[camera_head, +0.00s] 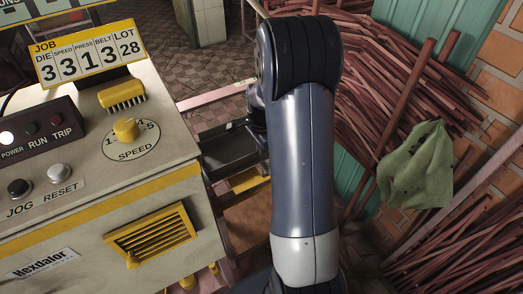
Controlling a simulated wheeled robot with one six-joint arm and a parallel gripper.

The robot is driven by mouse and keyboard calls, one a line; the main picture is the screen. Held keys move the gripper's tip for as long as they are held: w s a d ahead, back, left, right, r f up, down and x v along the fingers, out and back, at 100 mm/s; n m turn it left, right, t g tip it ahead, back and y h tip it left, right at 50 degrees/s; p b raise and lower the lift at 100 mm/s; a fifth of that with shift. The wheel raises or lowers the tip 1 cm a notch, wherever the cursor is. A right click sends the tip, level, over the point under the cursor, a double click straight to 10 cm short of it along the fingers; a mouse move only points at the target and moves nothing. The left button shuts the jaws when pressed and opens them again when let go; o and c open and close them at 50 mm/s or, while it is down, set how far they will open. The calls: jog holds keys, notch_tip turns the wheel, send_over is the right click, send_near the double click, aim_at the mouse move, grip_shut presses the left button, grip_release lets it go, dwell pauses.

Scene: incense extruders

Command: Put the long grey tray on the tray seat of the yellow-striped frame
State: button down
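A dark grey, shallow tray-like piece (228,152) shows in the middle of the head view, between the cream machine and my arm. Its right part is hidden behind my arm, so I cannot tell its full length or whether my gripper touches it. Pale pinkish rails of a frame (205,99) run behind and beside it. A yellow piece (248,181) shows just below it, partly hidden. I cannot make out stripes or the tray seat. My gripper is hidden behind my own arm.
A cream machine (170,215) with knobs, a yellow brush (121,93) and a job board (86,56) fills the left. Heaps of thin reddish-brown sticks (375,75) lie at the right, with a green cloth (415,165) in front. Tiled floor shows behind.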

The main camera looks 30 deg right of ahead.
jog(key=c, duration=1.7)
grip_release()
notch_tip(320, 180, up, 12)
jog(key=shift+r+p, duration=0.1)
jog(key=shift+p, duration=0.8)
